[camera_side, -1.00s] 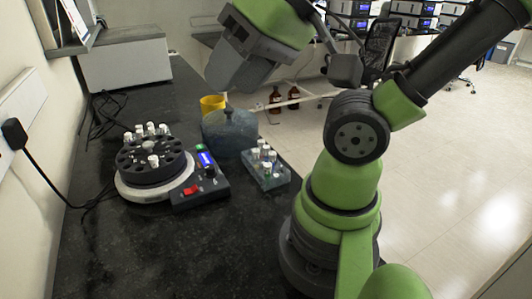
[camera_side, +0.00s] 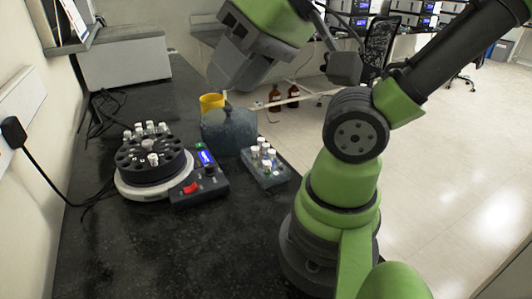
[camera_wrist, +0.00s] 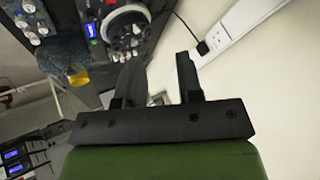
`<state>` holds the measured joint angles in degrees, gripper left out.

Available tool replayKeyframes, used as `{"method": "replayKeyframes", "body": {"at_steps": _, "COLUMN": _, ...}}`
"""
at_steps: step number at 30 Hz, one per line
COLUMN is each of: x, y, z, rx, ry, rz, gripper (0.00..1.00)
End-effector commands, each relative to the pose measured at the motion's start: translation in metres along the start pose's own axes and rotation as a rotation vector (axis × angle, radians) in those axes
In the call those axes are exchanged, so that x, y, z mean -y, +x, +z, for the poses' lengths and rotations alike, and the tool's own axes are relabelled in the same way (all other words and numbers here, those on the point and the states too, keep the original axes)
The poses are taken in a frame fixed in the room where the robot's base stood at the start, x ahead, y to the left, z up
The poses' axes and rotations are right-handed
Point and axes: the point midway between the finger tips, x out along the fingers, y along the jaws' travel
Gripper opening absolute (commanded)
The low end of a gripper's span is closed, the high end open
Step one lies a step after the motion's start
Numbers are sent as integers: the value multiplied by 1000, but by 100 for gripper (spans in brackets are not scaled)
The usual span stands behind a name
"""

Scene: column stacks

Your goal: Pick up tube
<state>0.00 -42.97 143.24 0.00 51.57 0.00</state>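White-capped tubes stand in two places. Several sit in a clear rack (camera_side: 268,174) to the right on the dark bench, and the rack's tubes (camera_wrist: 27,22) also show at the upper left of the wrist view. Several more tubes (camera_side: 150,128) stand in the round black carousel (camera_side: 152,172) at the left, which shows at the top of the wrist view (camera_wrist: 127,32). My gripper (camera_side: 228,80) is raised above the back of the bench, well clear of the tubes. In the wrist view its two fingers (camera_wrist: 157,75) are apart with nothing between them.
A control box (camera_side: 200,187) with a red switch and blue display adjoins the carousel. The wall with a socket and cable (camera_side: 14,132) borders the left. The front bench is clear.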

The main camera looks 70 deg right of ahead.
Motion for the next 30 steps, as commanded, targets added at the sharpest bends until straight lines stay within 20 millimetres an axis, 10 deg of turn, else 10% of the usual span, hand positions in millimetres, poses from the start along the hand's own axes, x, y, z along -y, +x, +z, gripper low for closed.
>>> {"method": "replayKeyframes", "body": {"at_steps": 13, "x": -34, "y": 27, "z": -43, "rx": 69, "ry": 30, "rz": 177, "gripper": 33}}
{"method": "replayKeyframes", "body": {"at_steps": 21, "x": -137, "y": 74, "z": -85, "rx": 249, "ry": 86, "rz": 376, "gripper": 33}}
{"method": "replayKeyframes", "body": {"at_steps": 30, "x": -258, "y": 112, "z": -63, "rx": 448, "ry": 152, "rz": 432, "gripper": 33}}
